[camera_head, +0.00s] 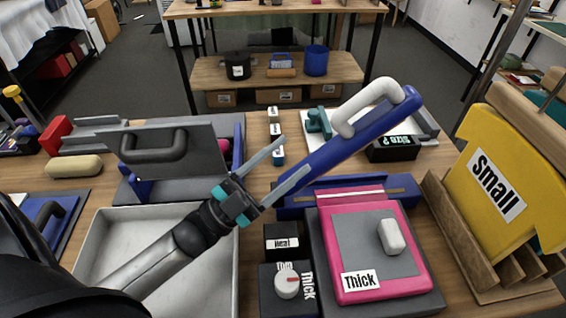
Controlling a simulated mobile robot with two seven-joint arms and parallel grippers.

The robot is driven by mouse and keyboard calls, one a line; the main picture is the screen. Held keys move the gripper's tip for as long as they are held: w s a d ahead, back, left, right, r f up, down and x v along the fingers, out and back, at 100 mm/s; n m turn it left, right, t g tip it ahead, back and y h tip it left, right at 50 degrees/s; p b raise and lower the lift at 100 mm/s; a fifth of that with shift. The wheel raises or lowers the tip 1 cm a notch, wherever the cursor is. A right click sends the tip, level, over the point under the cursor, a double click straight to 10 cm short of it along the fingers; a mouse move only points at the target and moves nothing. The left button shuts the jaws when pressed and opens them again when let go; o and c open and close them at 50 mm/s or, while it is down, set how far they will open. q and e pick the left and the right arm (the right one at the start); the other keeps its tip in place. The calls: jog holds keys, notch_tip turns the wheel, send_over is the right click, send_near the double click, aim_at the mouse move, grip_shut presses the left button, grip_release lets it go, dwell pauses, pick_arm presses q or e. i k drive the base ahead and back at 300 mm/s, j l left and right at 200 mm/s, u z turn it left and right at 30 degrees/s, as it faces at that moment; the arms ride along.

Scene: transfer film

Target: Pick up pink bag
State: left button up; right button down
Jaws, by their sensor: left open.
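A flat pink piece (346,287) lies on a dark base at the right front, with a grey panel (365,245), a small white block and a "Thick" label on it. I cannot tell whether it is the pink bag. A second bit of pink (225,150) shows inside the grey-lidded press at the left, mostly hidden. My left gripper (292,158) is open and empty, its two fingers spread beside the raised blue lid with a white handle. It is above and left of the flat pink piece, apart from it. My right gripper is not in view.
The raised blue lid (345,143) stands tilted behind the flat pink piece. The grey-lidded press (205,178) and a white tray (95,235) are at the left. A yellow "small" shirt (470,165) stands in a wooden rack (455,230) at the right. A control box with a knob (288,285) is at front centre.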

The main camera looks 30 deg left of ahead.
aim_at(373, 254)
jog(key=k, duration=1.5)
